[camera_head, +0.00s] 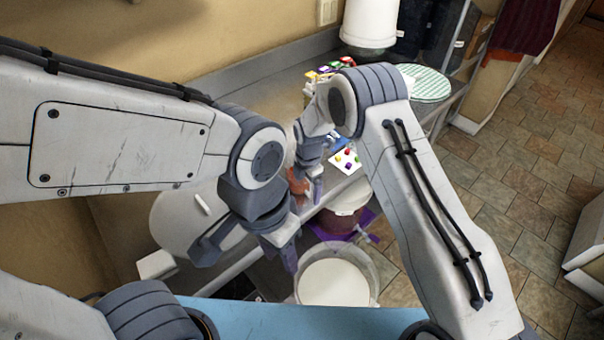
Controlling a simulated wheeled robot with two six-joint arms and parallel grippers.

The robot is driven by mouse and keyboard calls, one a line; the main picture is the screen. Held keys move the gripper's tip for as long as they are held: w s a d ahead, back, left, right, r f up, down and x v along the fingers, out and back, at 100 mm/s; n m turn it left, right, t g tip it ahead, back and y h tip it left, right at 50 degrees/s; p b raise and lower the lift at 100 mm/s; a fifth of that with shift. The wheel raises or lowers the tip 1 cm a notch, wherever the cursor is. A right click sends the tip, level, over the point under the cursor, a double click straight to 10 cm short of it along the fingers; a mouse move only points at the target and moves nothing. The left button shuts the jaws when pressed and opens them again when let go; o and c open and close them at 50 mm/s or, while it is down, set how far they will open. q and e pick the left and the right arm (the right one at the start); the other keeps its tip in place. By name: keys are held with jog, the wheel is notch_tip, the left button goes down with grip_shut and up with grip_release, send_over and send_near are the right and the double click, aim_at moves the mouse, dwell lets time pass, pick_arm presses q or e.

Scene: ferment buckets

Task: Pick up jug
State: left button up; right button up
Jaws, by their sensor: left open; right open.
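No jug is clear to tell by shape. A small orange-red object (298,184), possibly the jug, shows partly behind my grippers on the counter. My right gripper (308,182) is open right beside it; whether they touch cannot be told. My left gripper (247,260) is open, fingers apart and pointing down, lower and to the left of it. A clear round bucket with white contents or a white lid (334,283) stands at lower centre. A dark red bucket with a pale top (346,198) stands behind it.
A large pale round vessel (180,222) stands left, behind my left gripper. A white card with coloured dots (345,161) lies on the counter. A white bucket (370,22) and a green-striped round cloth (428,83) are at the back. Tiled floor (520,215) is open at right.

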jog(key=shift+f, duration=0.7)
grip_shut()
jog(key=shift+r, duration=0.15)
jog(key=shift+w+r+b, duration=0.1)
jog(key=shift+r+b, duration=0.65)
jog(key=shift+r, duration=0.45)
jog(key=shift+s+d+r+b, duration=0.15)
jog(key=shift+r+b, duration=0.05)
jog(key=shift+r, duration=0.25)
jog(key=shift+s+d+r+b, duration=0.1)
jog(key=shift+d+r+b, duration=0.1)
jog(key=shift+r, duration=0.2)
jog(key=s+d+r+b, duration=0.3)
jog(key=s+d+r, duration=0.3)
jog(key=s+d, duration=0.1)
jog(key=shift+s+d+r+b, duration=0.2)
jog(key=shift+d+r+b, duration=0.15)
jog(key=shift+d, duration=0.1)
